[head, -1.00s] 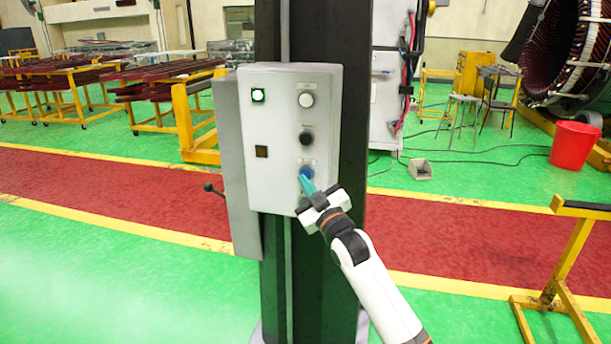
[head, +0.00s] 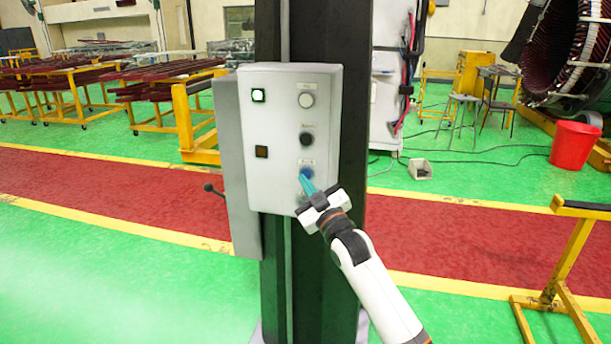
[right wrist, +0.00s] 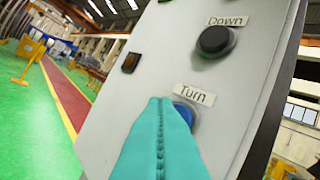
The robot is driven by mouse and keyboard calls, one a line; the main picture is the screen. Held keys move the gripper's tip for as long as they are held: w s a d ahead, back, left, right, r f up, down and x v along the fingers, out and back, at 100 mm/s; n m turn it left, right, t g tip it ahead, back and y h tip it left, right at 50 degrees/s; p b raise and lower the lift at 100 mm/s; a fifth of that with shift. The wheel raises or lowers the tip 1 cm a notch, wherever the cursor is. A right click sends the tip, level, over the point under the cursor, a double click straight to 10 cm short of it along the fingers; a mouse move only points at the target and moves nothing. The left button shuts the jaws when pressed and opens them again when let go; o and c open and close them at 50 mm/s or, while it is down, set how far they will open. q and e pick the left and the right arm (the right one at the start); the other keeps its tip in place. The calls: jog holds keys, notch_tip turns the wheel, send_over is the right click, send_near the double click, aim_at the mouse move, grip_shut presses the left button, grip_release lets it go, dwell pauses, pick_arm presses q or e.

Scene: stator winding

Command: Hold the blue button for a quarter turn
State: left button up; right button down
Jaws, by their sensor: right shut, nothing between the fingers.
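The blue button (head: 306,173) is the lowest in the right column of the grey control box (head: 275,185). In the right wrist view it shows partly (right wrist: 186,114), under a label reading "Turn". My right gripper (head: 306,182) is shut and empty, with its teal fingers pointing up at the button from below. In the right wrist view the closed fingers (right wrist: 160,106) cover the left part of the button. I cannot tell whether the tips touch it. My left gripper is not in view.
Above the blue button are a black button (head: 306,138), labelled "Down", and a white button (head: 306,100). The box is on a dark column (head: 345,235). A yellow stand (head: 565,260) is at right.

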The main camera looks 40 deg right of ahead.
dwell(0.6)
jog(key=shift+w+d, duration=0.25)
jog(key=shift+d, duration=0.1)
jog(key=shift+w+d, duration=0.25)
dwell(2.4)
jog(key=shift+s+a+p, duration=0.5)
jog(key=shift+a, duration=0.1)
jog(key=s+a+p, duration=0.2)
jog(key=s+a, duration=0.1)
jog(key=shift+s+a, duration=0.15)
jog(key=shift+a, duration=0.25)
